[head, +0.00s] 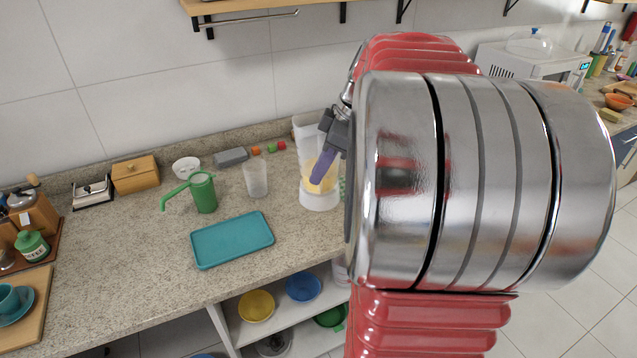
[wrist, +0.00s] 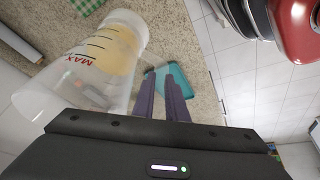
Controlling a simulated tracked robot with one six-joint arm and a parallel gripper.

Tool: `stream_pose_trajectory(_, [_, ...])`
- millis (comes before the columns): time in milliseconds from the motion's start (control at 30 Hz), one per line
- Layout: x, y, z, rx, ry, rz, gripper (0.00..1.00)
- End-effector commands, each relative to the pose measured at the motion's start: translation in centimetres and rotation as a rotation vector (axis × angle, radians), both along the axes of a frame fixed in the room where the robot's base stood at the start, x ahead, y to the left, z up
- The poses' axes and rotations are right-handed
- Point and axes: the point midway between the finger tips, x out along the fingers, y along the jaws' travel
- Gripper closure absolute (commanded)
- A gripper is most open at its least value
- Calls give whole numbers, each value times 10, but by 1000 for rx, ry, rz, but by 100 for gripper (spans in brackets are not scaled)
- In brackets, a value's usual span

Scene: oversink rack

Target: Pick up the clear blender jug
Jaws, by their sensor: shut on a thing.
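The clear blender jug (head: 308,142) stands upright at the back of the counter, with a yellow part low inside it and a white base. In the wrist view the jug (wrist: 82,82) fills the left side, its MAX mark and scale lines showing. My gripper (head: 320,172) has purple fingers in front of the jug in the head view; the arm hides part of its right side. In the wrist view my gripper (wrist: 162,82) is shut at the jug's side. The exact part between the fingers is hard to see.
A teal tray (head: 232,239) lies in front. A grey box (head: 231,157) and small coloured items (head: 270,147) sit behind. A wall shelf (head: 240,5) hangs above.

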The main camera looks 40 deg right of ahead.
Motion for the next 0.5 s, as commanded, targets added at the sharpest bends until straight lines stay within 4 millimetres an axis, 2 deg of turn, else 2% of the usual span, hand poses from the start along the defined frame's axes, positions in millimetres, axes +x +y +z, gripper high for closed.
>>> stream_pose_trajectory(33, [1, -1, 11, -4, -4, 0, 100])
stream_pose_trajectory(200, [1, -1, 36, -3, -3, -1, 100])
stream_pose_trajectory(333, [1, 0, 46, -2, -3, 0, 100])
stream_pose_trajectory(500, [0, 0, 48, -1, -2, 0, 100])
